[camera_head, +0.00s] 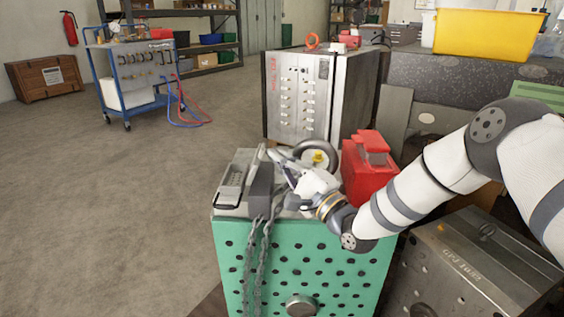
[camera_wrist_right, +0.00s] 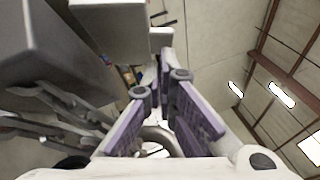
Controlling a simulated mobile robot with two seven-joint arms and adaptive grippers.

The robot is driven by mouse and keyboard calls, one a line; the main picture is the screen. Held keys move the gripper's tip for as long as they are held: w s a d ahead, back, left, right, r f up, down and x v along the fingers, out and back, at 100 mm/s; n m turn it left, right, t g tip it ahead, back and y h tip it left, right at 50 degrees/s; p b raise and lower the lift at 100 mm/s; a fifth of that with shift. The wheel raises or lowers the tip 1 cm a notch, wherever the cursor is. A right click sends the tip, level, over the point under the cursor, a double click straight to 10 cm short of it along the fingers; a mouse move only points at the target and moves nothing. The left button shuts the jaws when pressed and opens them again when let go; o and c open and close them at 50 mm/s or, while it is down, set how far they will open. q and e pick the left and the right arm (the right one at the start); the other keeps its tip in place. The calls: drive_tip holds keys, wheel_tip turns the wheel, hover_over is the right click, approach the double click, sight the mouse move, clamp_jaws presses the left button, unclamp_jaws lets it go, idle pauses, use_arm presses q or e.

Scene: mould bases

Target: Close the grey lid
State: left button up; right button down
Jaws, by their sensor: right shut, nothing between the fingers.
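A dark grey block-like piece (camera_head: 261,190), which may be the grey lid, stands on top of the green perforated mould base (camera_head: 300,262). A light narrow piece (camera_head: 257,160) sticks up just behind it. I cannot tell hinge or opening. My right gripper (camera_head: 279,163) is just right of the grey piece, above the base's top, shut and empty; I cannot tell whether it touches. In the right wrist view, the purple-padded fingers (camera_wrist_right: 176,95) show, with the dark grey piece (camera_wrist_right: 55,50) and a lighter grey piece (camera_wrist_right: 110,25) to the left. My left gripper is not in view.
A chain (camera_head: 258,262) hangs down the base's front. A flat grey device (camera_head: 232,183) lies on its left, and a ring (camera_head: 318,150) and a red container (camera_head: 370,165) are behind and right. A steel cabinet (camera_head: 300,95) stands behind.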

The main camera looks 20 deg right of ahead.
drive_tip(key=shift+r, duration=0.1)
drive_tip(key=shift+a+r+n+p, duration=0.2)
drive_tip(key=shift+n+p, duration=0.1)
drive_tip(key=shift+p, duration=0.35)
